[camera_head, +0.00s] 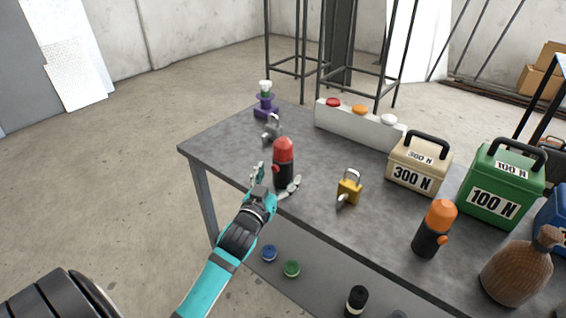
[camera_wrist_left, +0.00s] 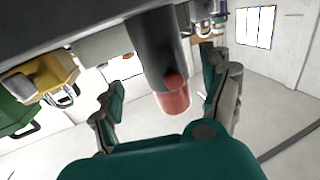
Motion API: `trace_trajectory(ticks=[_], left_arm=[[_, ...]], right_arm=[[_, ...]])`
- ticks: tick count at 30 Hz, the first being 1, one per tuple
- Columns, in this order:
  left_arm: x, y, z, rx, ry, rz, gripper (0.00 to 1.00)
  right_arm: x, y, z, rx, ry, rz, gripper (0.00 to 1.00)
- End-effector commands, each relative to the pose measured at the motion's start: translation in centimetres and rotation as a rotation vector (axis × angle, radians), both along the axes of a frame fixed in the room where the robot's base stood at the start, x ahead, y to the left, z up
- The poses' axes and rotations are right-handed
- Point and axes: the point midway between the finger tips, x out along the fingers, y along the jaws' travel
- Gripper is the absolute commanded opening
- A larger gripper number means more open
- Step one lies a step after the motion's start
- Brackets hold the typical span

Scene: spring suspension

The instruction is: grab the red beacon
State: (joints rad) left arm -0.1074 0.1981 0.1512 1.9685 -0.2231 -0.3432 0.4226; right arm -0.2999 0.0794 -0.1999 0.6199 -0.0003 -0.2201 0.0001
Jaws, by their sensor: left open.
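The red beacon (camera_head: 283,152) stands upright on the grey table, with a red top and a black lower body. It also shows in the left wrist view (camera_wrist_left: 172,97), between the two fingers. My left gripper (camera_head: 276,181) is open, with one finger to the left of the beacon's black base and the other in front of its right side. In the left wrist view the left gripper (camera_wrist_left: 165,100) has its fingers spread on both sides of the beacon, with visible gaps. My right gripper is not in view.
On the table (camera_head: 228,146), a grey padlock (camera_head: 272,127) is behind the beacon and a yellow padlock (camera_head: 349,188) to its right. An orange beacon (camera_head: 433,228), a 300 N weight (camera_head: 418,165) and a green 100 N weight (camera_head: 500,187) stand further right. A white button box (camera_head: 357,127) is at the back.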

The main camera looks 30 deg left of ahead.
Motion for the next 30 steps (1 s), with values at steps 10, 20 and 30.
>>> trace_trajectory(ticks=[10, 20, 30], left_arm=[[4.4, 1.4, 0.2, 0.001, 0.0, 0.0, 0.81], [4.8, 1.5, 0.1, 0.001, 0.001, -0.001, 0.77], [4.8, 1.5, 0.1, 0.0, 0.001, -0.001, 0.32]], right_arm=[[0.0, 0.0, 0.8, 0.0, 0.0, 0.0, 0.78], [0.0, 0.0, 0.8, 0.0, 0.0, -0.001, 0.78], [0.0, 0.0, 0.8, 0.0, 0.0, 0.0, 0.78]])
